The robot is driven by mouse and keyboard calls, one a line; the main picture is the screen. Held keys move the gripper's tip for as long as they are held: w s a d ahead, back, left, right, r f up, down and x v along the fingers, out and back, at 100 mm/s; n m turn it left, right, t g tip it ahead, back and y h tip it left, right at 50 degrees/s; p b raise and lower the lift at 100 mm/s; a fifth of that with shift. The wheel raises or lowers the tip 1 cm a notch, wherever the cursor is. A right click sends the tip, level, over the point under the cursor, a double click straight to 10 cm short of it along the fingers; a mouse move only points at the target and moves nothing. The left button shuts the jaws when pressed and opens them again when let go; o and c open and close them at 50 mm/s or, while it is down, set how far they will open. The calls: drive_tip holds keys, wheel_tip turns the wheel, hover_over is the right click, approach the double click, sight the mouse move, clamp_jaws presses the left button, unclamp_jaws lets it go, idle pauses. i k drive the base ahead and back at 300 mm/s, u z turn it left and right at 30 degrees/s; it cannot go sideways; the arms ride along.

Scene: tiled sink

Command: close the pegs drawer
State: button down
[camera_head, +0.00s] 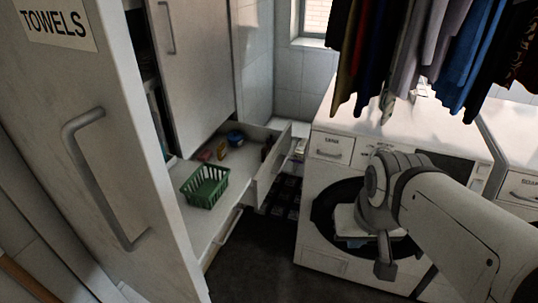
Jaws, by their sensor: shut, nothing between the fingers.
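An open drawer (265,183) juts out from the low cabinet at the middle of the view, left of the washing machine. Its front panel faces partly away, and I cannot read a pegs label on it. Small items show inside or just behind it, too small to tell. My gripper (385,269) is at the lower right, in front of the washing machine's round door opening. It points down, is shut and empty, and is well to the right of the open drawer, apart from it.
A tall door labelled TOWELS (57,23) with a grey handle fills the left foreground. A green basket (205,187) sits on the low counter. Clothes (410,50) hang above the washing machine (325,205). Dark floor (250,255) lies clear between the counter and the machine.

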sight(247, 159)
drive_tip(key=z, duration=0.05)
drive_tip(key=i, duration=1)
drive_tip(key=u, duration=0.1)
